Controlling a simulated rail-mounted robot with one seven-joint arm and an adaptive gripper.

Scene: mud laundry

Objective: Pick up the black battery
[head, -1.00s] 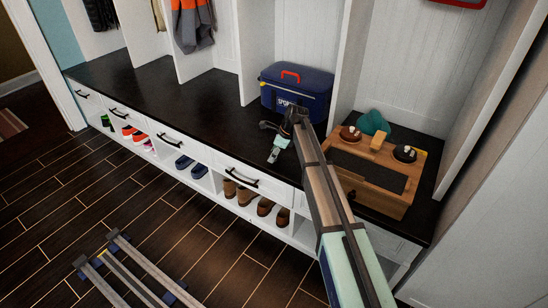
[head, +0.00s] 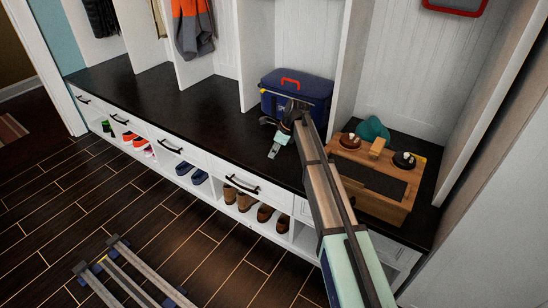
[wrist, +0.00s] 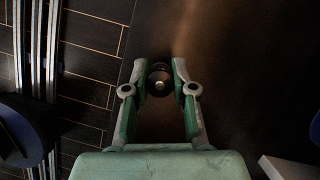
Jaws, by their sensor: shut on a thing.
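The black battery (wrist: 159,82) shows end-on in the wrist view as a dark round shape with a pale metallic centre. It sits between the two fingertips of my gripper (wrist: 160,72), which is shut on it. In the head view my gripper (head: 274,152) is over the black bench top, in front of the blue bag. The battery is too small or hidden to make out there. I cannot tell exactly how far it is above the bench.
The blue bag (head: 312,93) with a red handle stands behind my gripper. A wooden box (head: 386,207) with small items on top is to the right. The black bench top (head: 150,102) is clear to the left. White dividers (head: 257,50) rise at the back.

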